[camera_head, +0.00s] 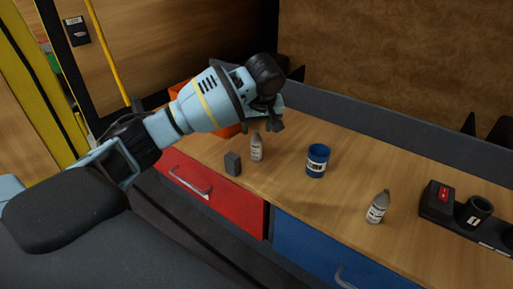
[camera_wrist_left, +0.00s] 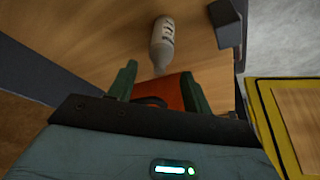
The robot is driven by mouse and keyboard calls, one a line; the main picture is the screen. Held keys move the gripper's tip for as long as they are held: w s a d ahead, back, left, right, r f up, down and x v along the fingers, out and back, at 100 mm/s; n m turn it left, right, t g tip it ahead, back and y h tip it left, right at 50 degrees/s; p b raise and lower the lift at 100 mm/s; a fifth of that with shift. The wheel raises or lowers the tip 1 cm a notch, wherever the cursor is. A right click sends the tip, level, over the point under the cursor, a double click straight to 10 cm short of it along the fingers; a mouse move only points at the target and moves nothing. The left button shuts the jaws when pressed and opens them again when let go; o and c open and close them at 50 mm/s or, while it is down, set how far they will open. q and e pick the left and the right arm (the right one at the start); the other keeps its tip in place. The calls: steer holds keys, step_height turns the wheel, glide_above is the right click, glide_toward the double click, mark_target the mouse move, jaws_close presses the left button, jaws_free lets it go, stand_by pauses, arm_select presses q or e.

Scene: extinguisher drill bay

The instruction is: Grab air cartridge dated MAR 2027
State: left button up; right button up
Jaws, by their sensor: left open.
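Two small grey air cartridges with pale labels stand upright on the wooden worktop. One cartridge (camera_head: 256,148) is near the back left, and the other cartridge (camera_head: 377,207) is to the right near the front edge. Their label dates are too small to read. My left gripper (camera_head: 270,124) is open and empty, just above and behind the left cartridge. In the left wrist view that cartridge (camera_wrist_left: 162,42) lies ahead of the spread fingers (camera_wrist_left: 158,86), its neck toward the gap and apart from them. My right gripper is not in view.
A blue cup (camera_head: 317,161) stands between the cartridges, and a dark grey block (camera_head: 233,164) stands left of the left one. An orange bin (camera_head: 182,92) is behind my left arm. A black holder (camera_head: 461,207) is at the right. Red (camera_head: 235,197) and blue (camera_head: 310,250) drawers are below.

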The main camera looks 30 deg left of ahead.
mark_target(256, 145)
arm_select(q)
steer(key=shift+x, duration=1.15)
steer(key=shift+s, duration=0.1)
jaws_close()
